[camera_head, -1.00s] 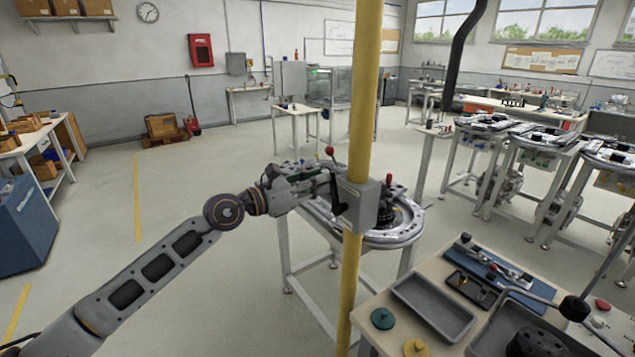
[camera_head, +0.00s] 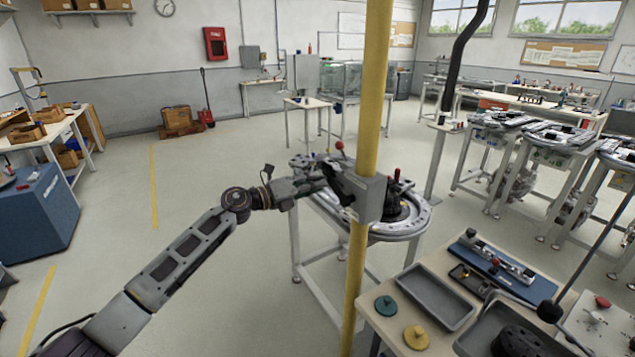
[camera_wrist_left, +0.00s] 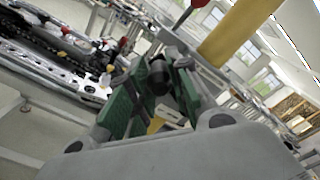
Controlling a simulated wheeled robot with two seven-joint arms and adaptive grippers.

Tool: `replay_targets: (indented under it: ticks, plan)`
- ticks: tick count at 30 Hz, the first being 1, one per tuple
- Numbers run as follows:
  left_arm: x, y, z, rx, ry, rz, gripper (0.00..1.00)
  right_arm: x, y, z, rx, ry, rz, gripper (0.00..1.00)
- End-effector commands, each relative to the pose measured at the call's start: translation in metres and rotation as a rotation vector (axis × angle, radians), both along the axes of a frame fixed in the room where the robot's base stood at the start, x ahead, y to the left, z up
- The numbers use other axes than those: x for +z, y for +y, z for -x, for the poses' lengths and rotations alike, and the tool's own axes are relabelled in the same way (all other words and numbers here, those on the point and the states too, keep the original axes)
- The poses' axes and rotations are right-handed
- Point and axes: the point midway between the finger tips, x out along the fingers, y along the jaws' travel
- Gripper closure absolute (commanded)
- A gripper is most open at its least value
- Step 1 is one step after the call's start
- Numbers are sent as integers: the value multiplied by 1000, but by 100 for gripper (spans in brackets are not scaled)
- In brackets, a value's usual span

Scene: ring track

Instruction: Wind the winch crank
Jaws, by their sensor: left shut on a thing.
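The winch is a grey box (camera_head: 369,197) fixed to a yellow post (camera_head: 374,100). Its dark crank (camera_head: 343,182) is on the box's left side, partly hidden by my left gripper. A red-knobbed lever (camera_head: 339,146) rises at the box's top left. My left gripper (camera_head: 328,178) reaches in from the left beside the box. In the left wrist view its green-padded fingers (camera_wrist_left: 157,85) are shut on the black crank handle (camera_wrist_left: 160,76), with the yellow post (camera_wrist_left: 238,32) just behind. My right gripper is not in view.
A round ring-track table (camera_head: 415,225) stands behind the post. A bench at front right carries a grey tray (camera_head: 435,296), a green disc (camera_head: 386,305) and a yellow disc (camera_head: 416,337). Floor on the left is open, up to a blue cabinet (camera_head: 35,215).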

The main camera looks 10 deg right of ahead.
Motion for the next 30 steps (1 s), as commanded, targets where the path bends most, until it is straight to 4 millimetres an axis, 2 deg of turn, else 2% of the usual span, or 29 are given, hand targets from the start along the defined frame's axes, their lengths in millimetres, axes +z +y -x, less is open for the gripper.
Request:
replay_targets:
  ticks: [1, 12, 21, 30]
  plan:
    - [-7, -2, -1, -6, 44, 8, 100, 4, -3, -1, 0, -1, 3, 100]
    - [-34, 0, -8, -8, 373, 127, 100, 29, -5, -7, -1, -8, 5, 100]
    - [-55, -1, -6, -8, 603, 214, 100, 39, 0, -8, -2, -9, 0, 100]
    - [-67, -2, -3, -7, 621, 221, 100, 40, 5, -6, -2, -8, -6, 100]
